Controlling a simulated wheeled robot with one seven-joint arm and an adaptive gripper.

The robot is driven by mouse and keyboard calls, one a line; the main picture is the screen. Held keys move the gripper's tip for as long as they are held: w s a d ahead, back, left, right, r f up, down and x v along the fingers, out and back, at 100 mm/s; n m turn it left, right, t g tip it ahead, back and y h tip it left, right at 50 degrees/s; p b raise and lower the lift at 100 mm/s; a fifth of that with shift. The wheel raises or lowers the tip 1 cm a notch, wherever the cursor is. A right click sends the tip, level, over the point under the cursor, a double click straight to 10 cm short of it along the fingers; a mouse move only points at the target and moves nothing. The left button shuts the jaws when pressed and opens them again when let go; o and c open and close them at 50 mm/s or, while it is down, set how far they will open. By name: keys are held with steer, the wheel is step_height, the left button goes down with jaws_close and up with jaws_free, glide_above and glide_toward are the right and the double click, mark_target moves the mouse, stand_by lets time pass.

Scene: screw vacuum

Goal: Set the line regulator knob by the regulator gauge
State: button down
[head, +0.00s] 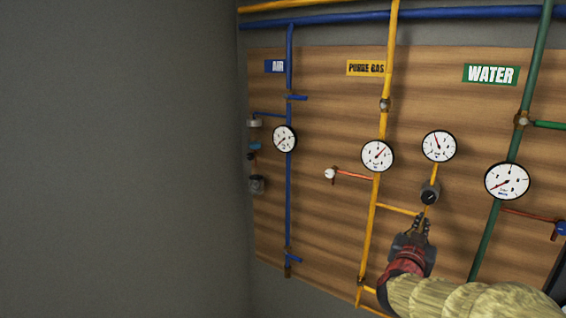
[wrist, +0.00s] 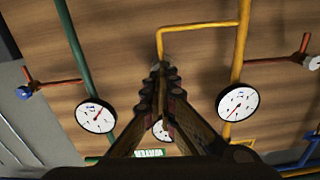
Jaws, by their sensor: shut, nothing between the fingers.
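The regulator knob (head: 430,194) is a dark round knob on a short yellow branch pipe of the purge gas line, on the wooden panel. The white regulator gauge (head: 439,146) stands right above it, its needle pointing up and slightly left. My gripper (head: 422,222) is shut and empty, with its tips just below the knob in the head view; I cannot tell whether they touch it. In the wrist view, my gripper (wrist: 160,82) covers the knob's area, and the regulator gauge (wrist: 162,132) shows partly between the fingers.
The purge gas gauge (head: 377,156) and a red lever (head: 354,176) with a white end are to the left. The water gauge (head: 507,181) and green pipe (head: 487,235) are to the right. A blue air pipe (head: 289,210) runs farther left.

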steer(key=x, duration=0.6)
steer(key=shift+w+n+b, duration=0.25)
steer(key=shift+n+b, duration=0.05)
steer(key=shift+n, duration=0.1)
steer(key=shift+d+r, duration=0.2)
steer(key=shift+r, duration=0.2)
steer(key=shift+a+r+b, duration=0.1)
steer(key=shift+b, duration=0.35)
stand_by(0.5)
steer(key=shift+s+a+f, duration=0.3)
steer(key=shift+s+a, duration=0.25)
steer(key=shift+s, duration=0.2)
steer(key=shift+s+a+f, duration=0.25)
steer(key=shift+s+a, duration=0.3)
steer(key=shift+s, duration=0.2)
steer(key=shift+s+a+f, duration=0.3)
steer(key=shift+s+a, duration=0.2)
steer(key=shift+s, duration=0.25)
